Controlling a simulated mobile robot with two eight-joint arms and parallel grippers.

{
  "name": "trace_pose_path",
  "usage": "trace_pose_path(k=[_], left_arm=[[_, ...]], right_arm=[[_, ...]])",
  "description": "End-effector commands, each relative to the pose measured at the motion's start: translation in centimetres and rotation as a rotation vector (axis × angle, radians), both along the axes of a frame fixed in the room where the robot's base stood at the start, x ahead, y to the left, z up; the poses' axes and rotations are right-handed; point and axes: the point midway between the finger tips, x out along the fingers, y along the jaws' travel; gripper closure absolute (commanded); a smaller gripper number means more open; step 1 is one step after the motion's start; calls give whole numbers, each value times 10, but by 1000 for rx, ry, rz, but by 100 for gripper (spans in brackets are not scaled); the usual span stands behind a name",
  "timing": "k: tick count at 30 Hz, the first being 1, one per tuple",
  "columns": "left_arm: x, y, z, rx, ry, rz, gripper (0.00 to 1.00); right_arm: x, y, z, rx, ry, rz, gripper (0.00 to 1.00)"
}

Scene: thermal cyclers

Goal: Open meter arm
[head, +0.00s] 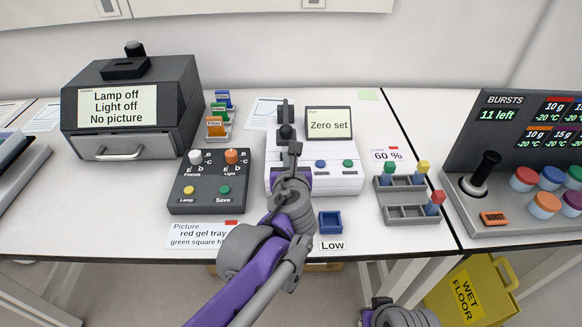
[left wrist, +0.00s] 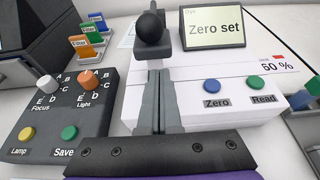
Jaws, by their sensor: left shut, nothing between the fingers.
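The white meter (head: 345,180) stands on the bench with its display (head: 329,124) reading "Zero set". Its dark meter arm (head: 285,131) carries a round black knob, seen large in the left wrist view (left wrist: 151,25). The arm's exact pose is hard to judge. My left gripper (head: 295,148) reaches over the left part of the meter. Its two fingers (left wrist: 159,73) are together and empty, their tips just in front of the knob's base; contact cannot be told. Blue Zero (left wrist: 215,86) and green Read (left wrist: 255,82) buttons are to the right.
The dark Focus/Light control box (head: 210,181) is close left of the meter. Small filter blocks (head: 216,126) stand behind it. A blue tray (head: 331,222) lies in front, and a rack with colored-capped cuvettes (head: 408,199) is to the right. The lamp cabinet (head: 135,105) stands far left.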

Motion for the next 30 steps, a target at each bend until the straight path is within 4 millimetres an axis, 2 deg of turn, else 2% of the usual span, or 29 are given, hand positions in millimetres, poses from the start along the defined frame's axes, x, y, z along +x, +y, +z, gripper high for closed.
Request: trace_pose_path(k=[3, 7, 19, 30], left_arm=[[12, 0, -5, -1, 1, 1, 100], [18, 0, -7, -2, 1, 2, 100], [19, 0, -6, -2, 4, 1, 100], [18, 0, 8, -3, 65, 1, 100]], right_arm=[[0, 0, -1, 0, 0, 0, 100], [0, 0, -2, 0, 1, 0, 100], [0, 0, -1, 0, 0, 0, 100], [1, 0, 8, 0, -3, 0, 100]])
